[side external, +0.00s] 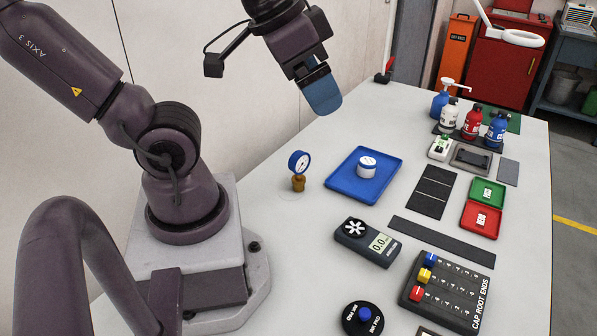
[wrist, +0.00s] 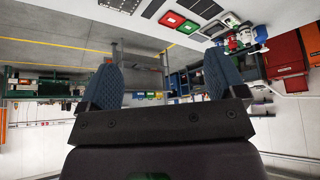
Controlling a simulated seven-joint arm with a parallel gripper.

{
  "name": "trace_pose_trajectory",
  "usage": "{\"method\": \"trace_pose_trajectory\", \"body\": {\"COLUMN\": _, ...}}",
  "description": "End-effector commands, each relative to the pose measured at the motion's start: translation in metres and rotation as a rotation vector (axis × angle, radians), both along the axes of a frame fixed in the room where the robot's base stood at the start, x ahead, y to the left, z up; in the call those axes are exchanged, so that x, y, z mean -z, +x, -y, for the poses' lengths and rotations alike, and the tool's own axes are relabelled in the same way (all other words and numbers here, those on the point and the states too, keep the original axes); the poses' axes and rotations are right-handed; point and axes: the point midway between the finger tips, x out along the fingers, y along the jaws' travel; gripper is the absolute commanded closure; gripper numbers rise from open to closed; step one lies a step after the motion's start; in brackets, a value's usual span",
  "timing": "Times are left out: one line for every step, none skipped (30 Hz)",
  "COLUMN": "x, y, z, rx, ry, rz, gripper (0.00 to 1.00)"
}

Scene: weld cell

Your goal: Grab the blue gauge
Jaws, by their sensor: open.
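The blue gauge (side external: 299,163) has a round white dial in a blue rim and a brass-coloured stem (side external: 298,183). It stands upright on the white table, left of the blue tray. My gripper (side external: 322,92) is in the air above the table, up and to the right of the gauge and well apart from it. In the wrist view my gripper (wrist: 162,85) shows two blue textured fingers spread apart with nothing between them. I do not make out the gauge in the wrist view.
A blue tray (side external: 341,188) holding a white round container (side external: 367,167) lies right of the gauge. A dark meter (side external: 368,241) and a block with coloured caps (side external: 447,291) stand nearer the front. Several bottles (side external: 472,121) stand at the back right. The table around the gauge is clear.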

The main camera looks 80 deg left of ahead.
Motion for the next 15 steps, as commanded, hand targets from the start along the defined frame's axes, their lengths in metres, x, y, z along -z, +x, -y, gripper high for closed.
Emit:
{"method": "trace_pose_trajectory", "body": {"x": 0.0, "y": 0.0, "z": 0.0, "rx": 0.0, "ry": 0.0, "rz": 0.0, "gripper": 0.1}}
{"method": "trace_pose_trajectory", "body": {"x": 0.0, "y": 0.0, "z": 0.0, "rx": 0.0, "ry": 0.0, "rz": 0.0, "gripper": 0.1}}
{"method": "trace_pose_trajectory", "body": {"x": 0.0, "y": 0.0, "z": 0.0, "rx": 0.0, "ry": 0.0, "rz": 0.0, "gripper": 0.1}}
{"method": "trace_pose_trajectory", "body": {"x": 0.0, "y": 0.0, "z": 0.0, "rx": 0.0, "ry": 0.0, "rz": 0.0, "gripper": 0.1}}
{"method": "trace_pose_trajectory", "body": {"x": 0.0, "y": 0.0, "z": 0.0, "rx": 0.0, "ry": 0.0, "rz": 0.0, "gripper": 0.1}}
{"method": "trace_pose_trajectory", "body": {"x": 0.0, "y": 0.0, "z": 0.0, "rx": 0.001, "ry": 0.002, "rz": -0.005, "gripper": 0.1}}
{"method": "trace_pose_trajectory", "body": {"x": 0.001, "y": 0.001, "z": -0.001, "rx": 0.003, "ry": 0.006, "rz": -0.013, "gripper": 0.1}}
{"method": "trace_pose_trajectory", "body": {"x": 0.002, "y": 0.002, "z": -0.001, "rx": 0.008, "ry": 0.012, "rz": -0.025, "gripper": 0.1}}
{"method": "trace_pose_trajectory", "body": {"x": 0.005, "y": 0.004, "z": -0.002, "rx": 0.015, "ry": 0.024, "rz": -0.05, "gripper": 0.1}}
{"method": "trace_pose_trajectory", "body": {"x": 0.007, "y": 0.006, "z": -0.003, "rx": 0.023, "ry": 0.036, "rz": -0.076, "gripper": 0.1}}
{"method": "trace_pose_trajectory", "body": {"x": 0.01, "y": 0.009, "z": -0.005, "rx": 0.033, "ry": 0.051, "rz": -0.107, "gripper": 0.1}}
{"method": "trace_pose_trajectory", "body": {"x": 0.015, "y": 0.013, "z": -0.007, "rx": 0.048, "ry": 0.074, "rz": -0.155, "gripper": 0.1}}
{"method": "trace_pose_trajectory", "body": {"x": 0.02, "y": 0.016, "z": -0.009, "rx": 0.061, "ry": 0.095, "rz": -0.198, "gripper": 0.1}}
{"method": "trace_pose_trajectory", "body": {"x": 0.024, "y": 0.02, "z": -0.012, "rx": 0.078, "ry": 0.118, "rz": -0.242, "gripper": 0.1}}
{"method": "trace_pose_trajectory", "body": {"x": 0.031, "y": 0.025, "z": -0.015, "rx": 0.101, "ry": 0.149, "rz": -0.306, "gripper": 0.1}}
